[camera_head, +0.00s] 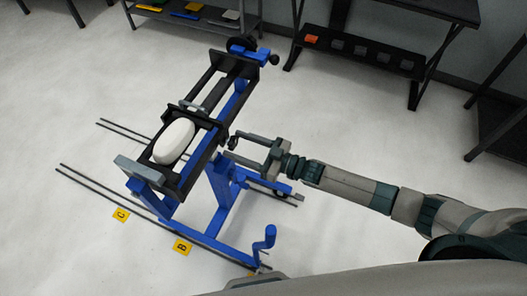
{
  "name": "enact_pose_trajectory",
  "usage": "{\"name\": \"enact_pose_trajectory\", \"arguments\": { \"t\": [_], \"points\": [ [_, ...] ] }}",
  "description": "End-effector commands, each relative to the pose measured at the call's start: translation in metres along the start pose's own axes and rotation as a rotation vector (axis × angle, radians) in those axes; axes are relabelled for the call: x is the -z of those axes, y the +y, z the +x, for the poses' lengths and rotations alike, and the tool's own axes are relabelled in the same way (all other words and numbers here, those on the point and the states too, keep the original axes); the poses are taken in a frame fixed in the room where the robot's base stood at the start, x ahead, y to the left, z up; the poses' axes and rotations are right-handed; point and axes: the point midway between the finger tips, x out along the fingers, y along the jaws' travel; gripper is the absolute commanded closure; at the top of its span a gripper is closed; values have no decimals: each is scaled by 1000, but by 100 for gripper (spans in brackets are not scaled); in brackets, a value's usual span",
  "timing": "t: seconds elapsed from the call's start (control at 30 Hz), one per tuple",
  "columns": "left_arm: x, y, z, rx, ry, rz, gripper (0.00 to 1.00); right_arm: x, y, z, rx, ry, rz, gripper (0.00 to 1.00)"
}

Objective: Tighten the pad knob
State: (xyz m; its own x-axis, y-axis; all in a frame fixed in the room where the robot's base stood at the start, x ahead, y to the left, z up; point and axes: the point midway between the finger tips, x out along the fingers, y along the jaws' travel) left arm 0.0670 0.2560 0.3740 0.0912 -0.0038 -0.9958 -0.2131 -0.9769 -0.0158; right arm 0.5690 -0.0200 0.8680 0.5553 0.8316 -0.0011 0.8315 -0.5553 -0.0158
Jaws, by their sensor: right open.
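A blue stand with a black frame (192,179) stands on the floor, and a white rounded pad (174,141) lies in the frame. A small black knob (233,142) shows at the frame's right side; I take it to be the pad knob. My right gripper (233,145) reaches in from the right, with its two fingers open and pointing left at the knob. The fingertips are close to the knob on either side; I cannot tell whether they touch it. My left gripper is not in view.
A blue hand crank (265,242) rises at the stand's lower right. A blue clamp with a dark knob (274,59) sits at the frame's far end. Dark rails (110,196) run along the floor near yellow markers C (121,215) and B (183,247). Shelves stand at the back.

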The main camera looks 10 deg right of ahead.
Motion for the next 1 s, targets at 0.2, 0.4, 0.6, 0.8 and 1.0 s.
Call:
{"name": "enact_pose_trajectory", "arguments": {
  "t": [0.2, 0.4, 0.6, 0.8, 1.0],
  "points": [
    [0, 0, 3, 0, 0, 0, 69, -1, 0, -8, 0, 0, -1, 45],
    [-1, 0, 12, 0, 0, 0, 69, -3, 0, -32, -1, -1, 0, 45],
    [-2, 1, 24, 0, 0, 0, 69, -4, 1, -70, -1, -3, 0, 45],
    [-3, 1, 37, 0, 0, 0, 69, -5, 0, -111, -1, -4, -1, 45],
    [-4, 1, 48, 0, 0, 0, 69, -4, 0, -147, 0, -4, 1, 45]
  ]
}}
